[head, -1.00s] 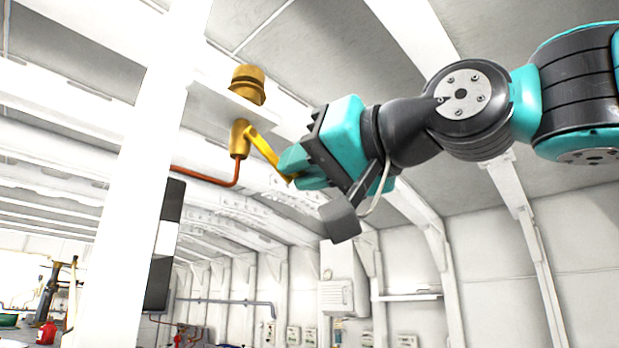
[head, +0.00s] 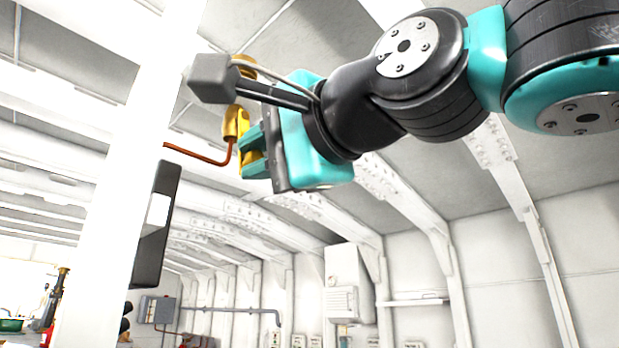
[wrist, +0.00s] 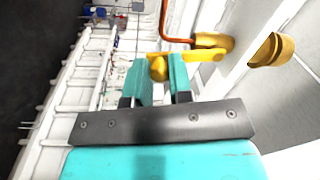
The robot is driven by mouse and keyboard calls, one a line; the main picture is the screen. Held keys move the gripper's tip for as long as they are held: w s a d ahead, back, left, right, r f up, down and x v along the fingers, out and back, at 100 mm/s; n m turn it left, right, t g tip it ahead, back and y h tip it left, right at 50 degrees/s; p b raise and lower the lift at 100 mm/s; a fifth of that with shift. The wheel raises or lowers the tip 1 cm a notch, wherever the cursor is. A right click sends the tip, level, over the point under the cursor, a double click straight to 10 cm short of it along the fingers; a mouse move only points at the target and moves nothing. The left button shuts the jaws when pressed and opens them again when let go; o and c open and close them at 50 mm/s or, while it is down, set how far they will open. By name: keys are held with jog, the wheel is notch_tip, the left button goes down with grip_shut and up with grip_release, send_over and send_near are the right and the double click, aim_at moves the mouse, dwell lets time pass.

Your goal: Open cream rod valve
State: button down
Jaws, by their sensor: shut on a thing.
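The only valve I see near my gripper is brass-yellow rather than cream. Its body (head: 236,122) is at upper centre left in the head view, joined to a copper-red pipe (head: 200,156). In the wrist view the valve body (wrist: 212,42) is at upper right and its yellow lever (wrist: 190,57) runs left from it. My gripper (head: 254,156) is shut on the lever's free end, which shows between the teal fingers (wrist: 159,80) in the wrist view. In the head view the fingers and wrist hide part of the lever.
A white post (head: 130,190) stands to the left of the valve, with a dark panel (head: 155,225) beside it. A second brass fitting (wrist: 272,50) is close by the valve. A white wall box (head: 345,285) is farther back. The space below my gripper looks clear.

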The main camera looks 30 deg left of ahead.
jog(key=shift+s+a+m, duration=0.2)
jog(key=shift+s+m, duration=0.3)
jog(key=shift+m, duration=0.4)
jog(key=c, duration=1)
grip_release()
jog(key=b+v, duration=0.9)
jog(key=v, duration=0.8)
jog(key=shift+s+d, duration=0.2)
jog(key=shift+s, duration=0.05)
